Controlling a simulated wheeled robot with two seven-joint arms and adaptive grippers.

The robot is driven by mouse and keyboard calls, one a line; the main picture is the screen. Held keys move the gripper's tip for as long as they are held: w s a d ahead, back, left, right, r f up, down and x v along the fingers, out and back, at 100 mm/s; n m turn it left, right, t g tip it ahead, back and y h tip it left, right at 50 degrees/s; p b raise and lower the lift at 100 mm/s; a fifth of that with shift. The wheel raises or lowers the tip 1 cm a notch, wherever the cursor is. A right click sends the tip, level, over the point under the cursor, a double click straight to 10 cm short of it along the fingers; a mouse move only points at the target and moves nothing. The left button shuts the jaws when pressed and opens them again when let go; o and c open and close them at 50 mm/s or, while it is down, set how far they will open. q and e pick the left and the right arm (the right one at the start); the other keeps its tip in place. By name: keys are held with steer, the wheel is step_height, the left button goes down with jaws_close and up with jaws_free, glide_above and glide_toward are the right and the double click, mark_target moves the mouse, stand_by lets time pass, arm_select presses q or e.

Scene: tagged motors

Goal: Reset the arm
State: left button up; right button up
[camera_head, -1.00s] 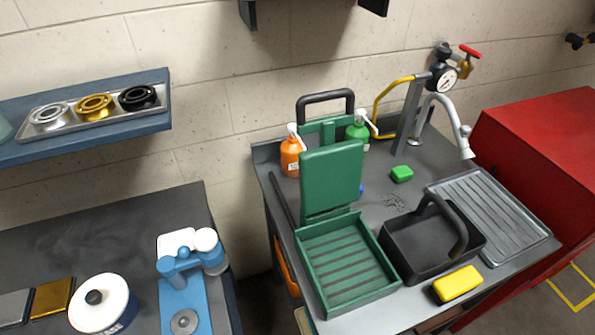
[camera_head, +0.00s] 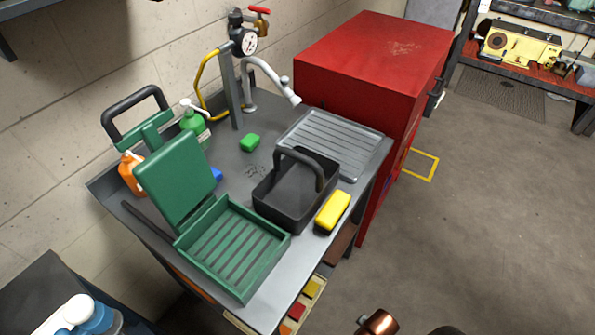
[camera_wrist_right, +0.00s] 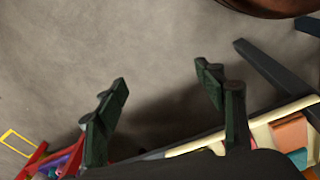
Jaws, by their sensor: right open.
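My right gripper (camera_wrist_right: 163,75) shows in the right wrist view with its two dark green fingers spread wide apart. It is open, and nothing is between the fingers, only grey floor behind them. In the head view neither gripper can be made out. A copper-coloured round part (camera_head: 379,322) shows at the bottom edge there, and I cannot tell what it belongs to. My left gripper is not in view.
The grey bench (camera_head: 262,268) carries a green open box (camera_head: 236,246), a black basket (camera_head: 285,206), a yellow block (camera_head: 333,211) and a tap (camera_head: 272,72). A red cabinet (camera_head: 372,55) stands beside it. Floor at the right (camera_head: 480,220) is clear.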

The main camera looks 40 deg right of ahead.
steer(key=s+a+f+g, duration=0.1)
steer(key=s+f, duration=0.4)
steer(key=f, duration=0.6)
steer(key=s+a+f, duration=0.1)
steer(key=s+f, duration=0.4)
steer(key=f, duration=0.7)
arm_select(q)
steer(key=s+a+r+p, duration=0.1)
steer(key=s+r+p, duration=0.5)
steer(key=p, duration=0.9)
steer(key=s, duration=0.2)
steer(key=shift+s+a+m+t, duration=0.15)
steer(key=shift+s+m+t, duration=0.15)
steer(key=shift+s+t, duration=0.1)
arm_select(e)
steer(key=s+d+r+n, duration=0.1)
steer(key=s+r, duration=0.2)
steer(key=s, duration=0.8)
steer(key=shift+s+d+r+y, duration=0.2)
steer(key=shift+r+y, duration=0.1)
steer(key=shift+r, duration=0.1)
steer(key=shift+c, duration=0.5)
